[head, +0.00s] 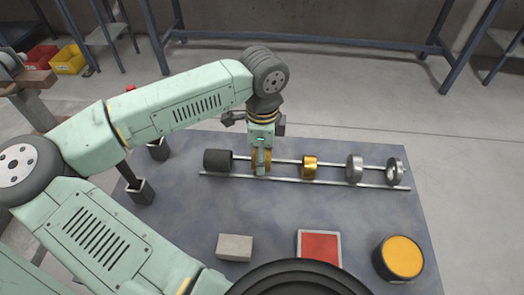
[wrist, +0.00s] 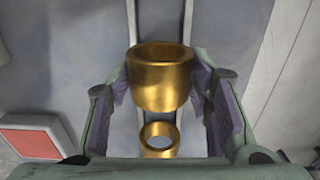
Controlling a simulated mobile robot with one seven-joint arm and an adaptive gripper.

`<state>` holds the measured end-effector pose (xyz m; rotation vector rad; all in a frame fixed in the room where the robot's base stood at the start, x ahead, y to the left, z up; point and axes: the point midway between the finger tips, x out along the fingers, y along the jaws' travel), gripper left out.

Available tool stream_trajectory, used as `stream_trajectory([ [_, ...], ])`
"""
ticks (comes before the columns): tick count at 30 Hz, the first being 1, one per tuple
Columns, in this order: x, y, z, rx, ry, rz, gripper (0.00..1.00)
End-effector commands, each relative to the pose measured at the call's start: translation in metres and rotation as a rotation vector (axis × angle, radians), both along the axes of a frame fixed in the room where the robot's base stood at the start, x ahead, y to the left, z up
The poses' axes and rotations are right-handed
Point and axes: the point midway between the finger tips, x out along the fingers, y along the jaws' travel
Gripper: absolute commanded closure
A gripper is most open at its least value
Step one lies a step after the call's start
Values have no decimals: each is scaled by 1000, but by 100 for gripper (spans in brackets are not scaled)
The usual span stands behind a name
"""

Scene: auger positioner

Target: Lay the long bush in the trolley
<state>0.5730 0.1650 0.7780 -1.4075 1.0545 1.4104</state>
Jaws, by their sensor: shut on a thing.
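My gripper (head: 261,168) points down over the pair of rails (head: 335,183) on the blue-grey table. It is shut on a gold bush (wrist: 162,82), seen between both pads in the wrist view. This looks like the longer of two gold bushes. In the head view the fingers partly cover it, and I cannot tell whether it still touches the rails. The shorter gold bush (head: 309,167) lies on the rails just right of the gripper, and shows in the wrist view (wrist: 158,142) below the held one. I cannot tell which part is the trolley.
A dark cylinder (head: 217,160) sits at the rails' left end, close to my gripper. Two silver rings (head: 354,169) (head: 396,172) stand toward the right end. A grey block (head: 234,247), a red-topped square (head: 319,246) and a yellow-topped round (head: 400,257) sit at the near side.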

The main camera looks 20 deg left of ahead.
Motion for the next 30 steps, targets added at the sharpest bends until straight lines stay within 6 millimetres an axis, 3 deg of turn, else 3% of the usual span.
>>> stream_trajectory([
  [10,0,0,-1,1,-2,0,82],
  [11,0,0,-1,0,-1,0,53],
  [12,0,0,-1,0,-1,0,50],
  [21,0,0,-2,0,-1,0,31],
  [30,0,0,-2,0,0,0,30],
])
